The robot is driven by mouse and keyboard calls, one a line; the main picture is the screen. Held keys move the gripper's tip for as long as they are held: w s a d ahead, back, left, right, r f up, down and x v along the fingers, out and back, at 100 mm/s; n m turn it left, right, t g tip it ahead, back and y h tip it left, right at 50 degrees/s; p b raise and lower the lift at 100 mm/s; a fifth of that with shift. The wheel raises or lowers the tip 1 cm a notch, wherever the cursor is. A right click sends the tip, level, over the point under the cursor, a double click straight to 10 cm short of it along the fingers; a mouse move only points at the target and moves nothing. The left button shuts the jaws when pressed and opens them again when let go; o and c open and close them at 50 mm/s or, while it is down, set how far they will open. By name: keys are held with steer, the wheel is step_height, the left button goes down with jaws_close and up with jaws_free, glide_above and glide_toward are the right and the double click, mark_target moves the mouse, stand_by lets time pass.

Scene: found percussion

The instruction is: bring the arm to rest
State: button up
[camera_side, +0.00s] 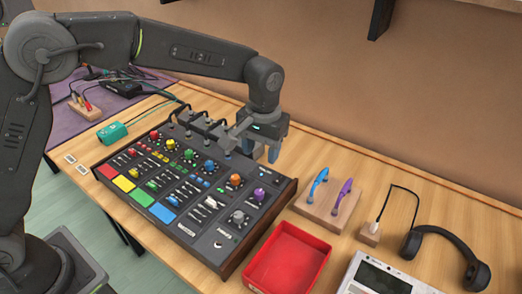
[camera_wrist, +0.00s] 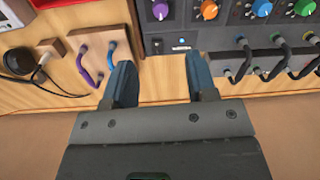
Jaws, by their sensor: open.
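My gripper (camera_side: 261,151) hangs over the back edge of the mixer (camera_side: 262,222), near its back right corner, pointing down. In the wrist view my gripper (camera_wrist: 160,70) shows two blue-grey fingers spread apart with nothing between them. The mixer (camera_wrist: 176,22) lies beyond the fingertips there, with a small lit switch (camera_wrist: 182,42) on its panel. Whether the fingers touch the mixer or table cannot be told.
A wooden block (camera_side: 318,213) holds a blue and a purple cable. A red tray (camera_side: 287,262), black headphones (camera_side: 449,240) and a white device (camera_side: 378,279) lie at right. Several plugged cables (camera_wrist: 262,66) line the mixer's back. A green box (camera_side: 112,133) stands left.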

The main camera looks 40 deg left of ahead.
steer(key=s+a+r+t, duration=0.3)
steer(key=s+a+r, duration=0.6)
steer(key=s+r, duration=0.15)
steer(key=s+a+m+t, duration=0.1)
steer(key=s+a, duration=0.5)
steer(key=s, duration=0.8)
steer(key=shift+s+f+t, duration=0.15)
steer(key=shift+s+t, duration=0.2)
steer(key=shift+t, duration=0.45)
